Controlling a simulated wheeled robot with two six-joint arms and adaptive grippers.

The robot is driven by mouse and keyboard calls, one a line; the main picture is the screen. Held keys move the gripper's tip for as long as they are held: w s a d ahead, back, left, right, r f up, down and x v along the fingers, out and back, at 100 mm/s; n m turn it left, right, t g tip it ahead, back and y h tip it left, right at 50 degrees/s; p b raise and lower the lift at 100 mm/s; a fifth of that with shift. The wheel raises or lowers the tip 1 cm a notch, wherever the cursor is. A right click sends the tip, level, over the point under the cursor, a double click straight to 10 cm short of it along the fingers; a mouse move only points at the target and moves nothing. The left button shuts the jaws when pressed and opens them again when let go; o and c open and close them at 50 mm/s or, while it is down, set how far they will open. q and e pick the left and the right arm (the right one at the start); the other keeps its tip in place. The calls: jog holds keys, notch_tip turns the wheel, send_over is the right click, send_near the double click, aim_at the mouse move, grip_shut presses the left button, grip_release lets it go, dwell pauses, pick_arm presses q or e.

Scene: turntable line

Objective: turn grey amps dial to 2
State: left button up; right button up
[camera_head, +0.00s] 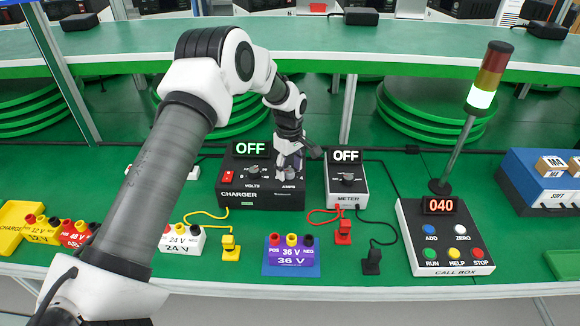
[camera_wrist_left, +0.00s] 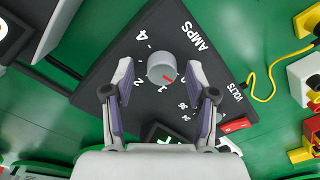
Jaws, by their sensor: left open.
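The grey amps dial (camera_wrist_left: 161,67) is a round knob on the black charger (camera_head: 262,200), right of the volts dial (camera_head: 254,172). Its red pointer is turned toward the lower right in the left wrist view, near the 1; the 2 is printed to the lower left of the knob. My left gripper (camera_head: 291,162) is over the amps dial. In the left wrist view its two fingers (camera_wrist_left: 160,72) are open on either side of the knob, with a gap on both sides. In the head view the gripper partly covers the dial. My right gripper is not in view.
The charger's display (camera_head: 251,148) reads OFF. A meter (camera_head: 346,186), also reading OFF, stands close on the right. A call box (camera_head: 445,238) showing 040 has a signal lamp behind it. A purple 36 V block (camera_head: 291,254) and cable plugs lie in front.

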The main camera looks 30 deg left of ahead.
pick_arm(q)
jog(key=shift+s, duration=0.2)
jog(key=shift+c, duration=0.3)
jog(key=shift+f, duration=0.1)
grip_shut()
jog(key=shift+m, duration=0.4)
jog(key=m+p, duration=0.1)
jog(key=m, duration=0.2)
jog(key=shift+m, duration=0.3)
jog(key=m, duration=0.4)
jog(key=shift+m+p, duration=0.3)
jog(key=shift+p, duration=0.05)
jog(key=m, duration=1)
jog(key=shift+d+m, duration=0.1)
jog(key=shift+m, duration=0.3)
